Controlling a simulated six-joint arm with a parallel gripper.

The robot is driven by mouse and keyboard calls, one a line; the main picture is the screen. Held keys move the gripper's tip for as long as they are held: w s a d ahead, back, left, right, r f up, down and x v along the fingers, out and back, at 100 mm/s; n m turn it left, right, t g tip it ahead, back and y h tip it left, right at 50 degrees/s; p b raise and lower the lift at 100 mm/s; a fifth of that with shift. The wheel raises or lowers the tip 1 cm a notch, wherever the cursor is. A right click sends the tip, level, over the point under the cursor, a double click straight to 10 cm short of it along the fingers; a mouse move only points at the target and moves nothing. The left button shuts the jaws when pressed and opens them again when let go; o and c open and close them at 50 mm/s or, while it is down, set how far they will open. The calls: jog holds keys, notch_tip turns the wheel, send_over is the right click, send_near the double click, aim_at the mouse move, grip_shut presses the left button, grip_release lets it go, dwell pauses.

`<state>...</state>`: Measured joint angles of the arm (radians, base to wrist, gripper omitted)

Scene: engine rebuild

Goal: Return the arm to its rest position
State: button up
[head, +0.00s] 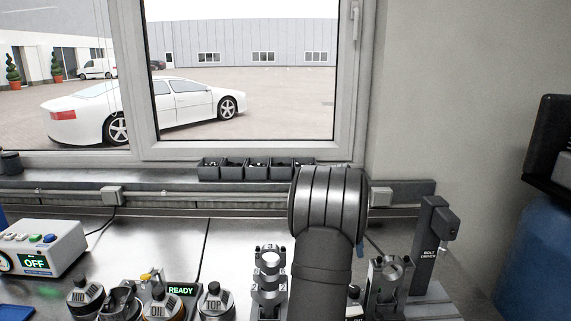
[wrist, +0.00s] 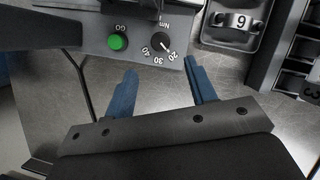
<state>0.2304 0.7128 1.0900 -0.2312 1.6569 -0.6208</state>
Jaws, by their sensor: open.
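My gripper shows in the wrist view (wrist: 160,82) with its two blue fingers apart. Nothing is between the fingers, and bare metal bench top shows there. Just beyond the fingertips is a grey panel with a green GO button (wrist: 118,42) and a black Nm dial (wrist: 161,43). In the head view my dark arm stands upright right of the middle and hides the bench behind it.
A bolt driver stand (head: 430,245) is at the right. Metal fixtures (head: 268,280) stand left of my arm. Small bins (head: 257,170) line the sill.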

jog(key=v, duration=0.7)
jog(key=x, duration=1.7)
jog(key=shift+s, duration=0.15)
jog(key=m, duration=0.1)
jog(key=m+y, duration=0.1)
jog(key=m, duration=0.1)
jog(key=shift+w+r, duration=0.2)
jog(key=shift+r, duration=0.1)
jog(key=w+d+v, duration=0.1)
jog(key=v, duration=1.6)
jog(key=shift+s+d+r+t+y, duration=0.15)
jog(key=shift+s+r+t, duration=0.15)
jog(key=shift+s+t, duration=0.8)
jog(key=shift+s+r+t+y, duration=0.15)
jog(key=shift+s+r+t, duration=0.2)
jog(key=shift+s, duration=1.35)
jog(key=shift+f, duration=0.1)
